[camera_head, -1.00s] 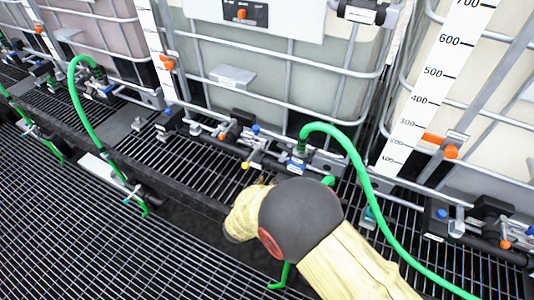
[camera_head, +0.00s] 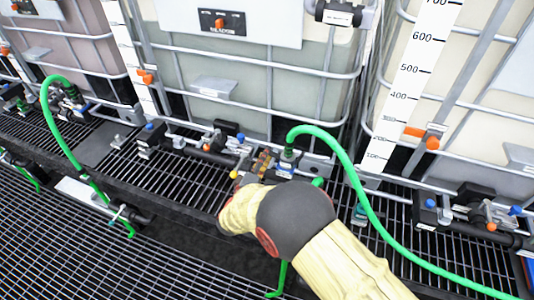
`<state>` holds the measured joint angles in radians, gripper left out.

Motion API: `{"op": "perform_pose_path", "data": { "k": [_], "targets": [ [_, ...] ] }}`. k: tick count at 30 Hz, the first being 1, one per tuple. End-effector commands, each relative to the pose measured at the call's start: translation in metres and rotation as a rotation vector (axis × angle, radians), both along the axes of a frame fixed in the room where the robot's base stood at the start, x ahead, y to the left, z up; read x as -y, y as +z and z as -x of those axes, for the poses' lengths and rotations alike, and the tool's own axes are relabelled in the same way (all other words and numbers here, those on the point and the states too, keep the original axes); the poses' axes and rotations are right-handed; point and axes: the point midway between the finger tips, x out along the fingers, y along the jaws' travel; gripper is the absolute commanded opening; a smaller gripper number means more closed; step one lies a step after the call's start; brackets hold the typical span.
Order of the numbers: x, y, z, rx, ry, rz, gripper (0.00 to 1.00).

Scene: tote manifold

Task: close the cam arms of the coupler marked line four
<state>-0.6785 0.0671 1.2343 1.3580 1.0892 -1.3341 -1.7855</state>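A coupler (camera_head: 286,166) with a blue-and-white tag sits at the foot of the middle tote, where a green hose (camera_head: 335,143) arches up and off to the right. The tag is too small to read, so I cannot tell whether it says line four. Its cam arms cannot be made out clearly. My arm, in a cream sleeve with a dark round joint, reaches in from the lower right. Small brownish parts, which look like my gripper's fingertips (camera_head: 262,161), show just left of the coupler. The rest of my gripper is hidden behind the arm, and I cannot tell whether it touches the coupler.
Caged totes stand in a row behind black grating (camera_head: 100,240). A yellow knob (camera_head: 234,174) and piping lie left of the coupler. Another green hose (camera_head: 62,140) hangs at left. A valve with a blue cap (camera_head: 430,204) stands at right. A white scale (camera_head: 405,90) rises behind.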

Motion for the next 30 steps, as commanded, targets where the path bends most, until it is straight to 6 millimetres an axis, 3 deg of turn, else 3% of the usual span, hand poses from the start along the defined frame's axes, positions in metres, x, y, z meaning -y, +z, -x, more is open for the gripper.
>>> {"op": "perform_pose_path", "data": {
  "k": [6,16,30],
  "targets": [
    [0.007,-0.001,-0.019,0.000,0.000,0.000,0.27],
    [0.008,0.000,-0.022,-0.001,0.000,0.000,0.26],
    [0.008,0.000,-0.022,-0.001,0.000,0.000,0.00]
  ]
}}
